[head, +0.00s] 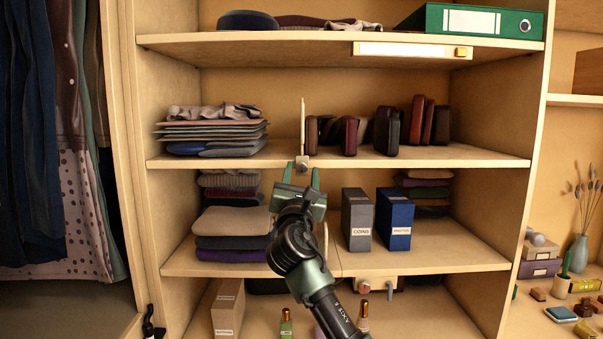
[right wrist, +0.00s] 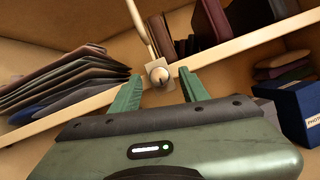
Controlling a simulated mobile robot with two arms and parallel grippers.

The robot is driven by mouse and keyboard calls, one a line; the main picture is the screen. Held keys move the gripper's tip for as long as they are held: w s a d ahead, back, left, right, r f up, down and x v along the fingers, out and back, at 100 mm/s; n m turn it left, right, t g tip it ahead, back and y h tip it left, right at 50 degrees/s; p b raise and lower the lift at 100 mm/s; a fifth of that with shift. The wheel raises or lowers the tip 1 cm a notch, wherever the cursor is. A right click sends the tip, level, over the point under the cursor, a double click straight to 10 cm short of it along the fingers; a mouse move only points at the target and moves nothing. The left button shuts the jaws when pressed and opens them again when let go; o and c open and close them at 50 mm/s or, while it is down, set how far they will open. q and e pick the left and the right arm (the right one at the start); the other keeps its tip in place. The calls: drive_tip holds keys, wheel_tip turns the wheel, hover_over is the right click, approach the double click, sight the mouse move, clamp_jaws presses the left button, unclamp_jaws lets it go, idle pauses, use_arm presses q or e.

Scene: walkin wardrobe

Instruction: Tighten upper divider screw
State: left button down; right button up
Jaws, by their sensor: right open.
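The upper divider (head: 302,126) is a thin pale upright board on the upper middle shelf, between folded clothes and a row of dark wallets or cases. Its screw (head: 302,163) sits at the front edge of that shelf, at the divider's foot. In the right wrist view the screw (right wrist: 158,75) is a round metal knob on a small square plate. My right gripper (head: 301,177) is open just below and in front of it. In the right wrist view its green fingertips (right wrist: 156,88) stand apart on either side of the screw, with the screw slightly beyond them. My left gripper is not in view.
The shelf edge (head: 420,155) runs across right at the screw. Folded clothes (head: 212,130) lie left and dark cases (head: 348,135) right. On the shelf below stand a grey box (head: 357,220) and a blue box (head: 395,218), right of my arm. A lower divider knob (head: 364,286) shows underneath.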

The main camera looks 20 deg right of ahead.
clamp_jaws()
